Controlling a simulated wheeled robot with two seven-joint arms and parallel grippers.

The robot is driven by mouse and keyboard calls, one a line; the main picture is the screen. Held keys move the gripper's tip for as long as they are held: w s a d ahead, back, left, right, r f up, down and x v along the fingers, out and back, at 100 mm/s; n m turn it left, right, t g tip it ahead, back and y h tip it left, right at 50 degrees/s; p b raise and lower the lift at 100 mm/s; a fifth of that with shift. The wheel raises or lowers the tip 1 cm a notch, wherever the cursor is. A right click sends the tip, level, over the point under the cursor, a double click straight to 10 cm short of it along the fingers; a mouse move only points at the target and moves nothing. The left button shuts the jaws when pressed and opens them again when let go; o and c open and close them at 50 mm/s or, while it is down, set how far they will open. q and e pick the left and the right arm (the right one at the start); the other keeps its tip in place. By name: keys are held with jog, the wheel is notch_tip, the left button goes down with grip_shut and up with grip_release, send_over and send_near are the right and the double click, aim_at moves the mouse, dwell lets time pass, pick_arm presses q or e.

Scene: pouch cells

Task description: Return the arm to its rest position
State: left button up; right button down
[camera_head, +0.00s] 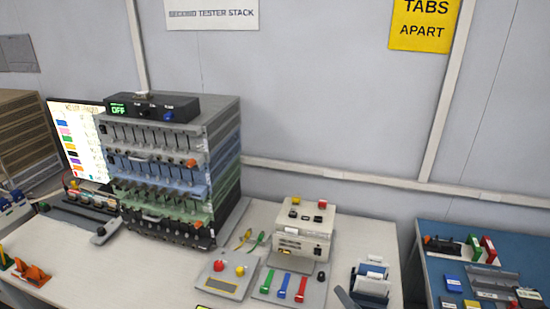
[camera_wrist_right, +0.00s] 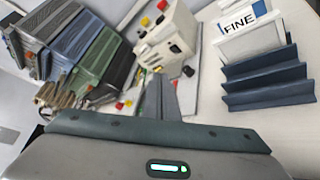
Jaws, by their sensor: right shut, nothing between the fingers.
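The tip of my right gripper (camera_head: 344,297) shows as a small dark grey piece at the bottom edge of the head view, just left of the blue card holder. In the right wrist view its fingers (camera_wrist_right: 163,97) are together with nothing between them, in front of the beige instrument. The rest of my right arm is out of the head view. My left gripper is not in view.
The tester stack (camera_head: 165,165) stands at the back left of the white table. The beige instrument (camera_head: 302,232) is right of it. A card holder (camera_head: 371,284), also in the wrist view (camera_wrist_right: 265,75), is near the gripper. A blue bench (camera_head: 433,285) is at right.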

jog(key=s+d+f+m+g+h, duration=0.2)
jog(key=s+m+g, duration=0.3)
jog(key=s+m, duration=1.05)
jog(key=s+d+f+m+g+h, duration=0.15)
jog(key=s+m+g, duration=0.7)
jog(key=s, duration=1.25)
notch_tip(320, 180, down, 33)
jog(key=s+m+t+b, duration=0.1)
jog(key=m+t+b, duration=0.1)
jog(key=b, duration=0.4)
jog(key=s+d+f+g+b, duration=0.1)
jog(key=s+f+b, duration=0.1)
jog(key=s+f, duration=0.7)
jog(key=s+d+f+g+b, duration=0.1)
jog(key=s+f+b, duration=0.1)
jog(key=s+f, duration=0.7)
notch_tip(320, 180, down, 6)
jog(key=shift+s+d+r+h+b, duration=0.15)
jog(key=shift+d+h+b, duration=0.2)
jog(key=shift+d, duration=0.05)
